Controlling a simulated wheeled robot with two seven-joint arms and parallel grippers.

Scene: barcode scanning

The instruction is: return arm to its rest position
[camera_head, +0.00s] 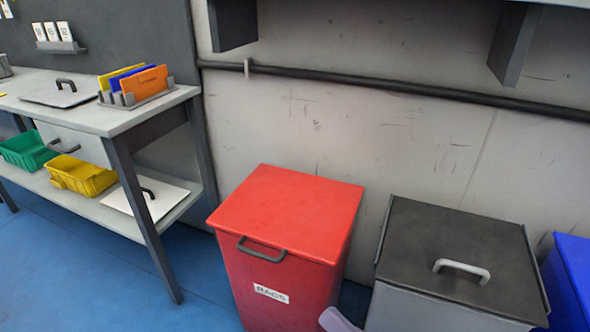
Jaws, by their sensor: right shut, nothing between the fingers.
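Only a small pale grey-purple piece of my right gripper (338,320) shows at the bottom edge, in front of the gap between the red bin (290,215) and the grey bin (425,310). It is shut and holds nothing that I can see. The rest of it and its arm are below the frame. My left gripper and left arm are not in view.
The red bin has a shut lid, a dark handle and a label. The grey bin has a dark lid (430,235). A blue bin (570,280) stands at right. A workbench (110,118) with trays is at left. Blue floor (90,290) is clear in front.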

